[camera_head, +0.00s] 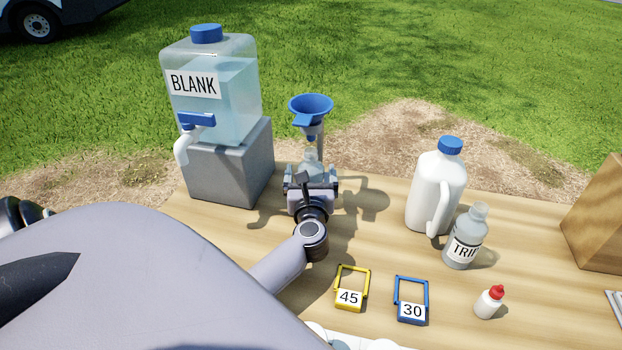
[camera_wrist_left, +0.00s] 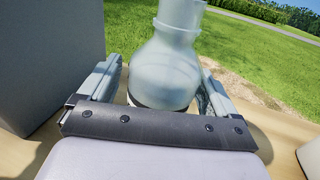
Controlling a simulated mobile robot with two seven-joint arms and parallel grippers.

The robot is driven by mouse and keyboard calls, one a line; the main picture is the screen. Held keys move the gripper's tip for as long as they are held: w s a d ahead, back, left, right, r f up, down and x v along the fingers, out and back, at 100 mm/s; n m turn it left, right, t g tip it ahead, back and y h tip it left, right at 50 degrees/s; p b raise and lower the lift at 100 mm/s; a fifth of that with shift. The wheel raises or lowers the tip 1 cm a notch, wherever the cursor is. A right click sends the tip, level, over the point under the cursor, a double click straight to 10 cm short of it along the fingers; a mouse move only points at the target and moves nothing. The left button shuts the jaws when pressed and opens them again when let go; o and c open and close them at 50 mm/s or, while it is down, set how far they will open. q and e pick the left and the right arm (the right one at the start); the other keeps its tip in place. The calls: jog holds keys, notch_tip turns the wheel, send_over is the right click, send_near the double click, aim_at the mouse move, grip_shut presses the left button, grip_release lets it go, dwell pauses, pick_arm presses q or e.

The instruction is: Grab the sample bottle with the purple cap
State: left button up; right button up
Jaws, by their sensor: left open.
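My left gripper (camera_head: 312,182) is open in the head view, with its fingers on either side of a clear, translucent bottle (camera_head: 311,160). In the left wrist view the bottle (camera_wrist_left: 165,68) stands between the two spread fingers, its neck cut off by the top edge. No cap shows on it in either view. A blue funnel (camera_head: 311,107) is above the bottle. A clear bottle labelled "TRI..." (camera_head: 465,238) stands uncapped at the right. No purple cap is visible in either view. My right gripper is not in view.
A "BLANK" water tank (camera_head: 235,95) with a tap stands on a grey block (camera_head: 228,170) left of the gripper.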

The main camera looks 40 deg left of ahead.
pick_arm(q)
jog(key=shift+w+a, duration=0.3)
jog(key=shift+w, duration=0.1)
jog(key=c, duration=1.1)
jog(key=shift+o, duration=0.2)
jog(key=shift+r, duration=0.1)
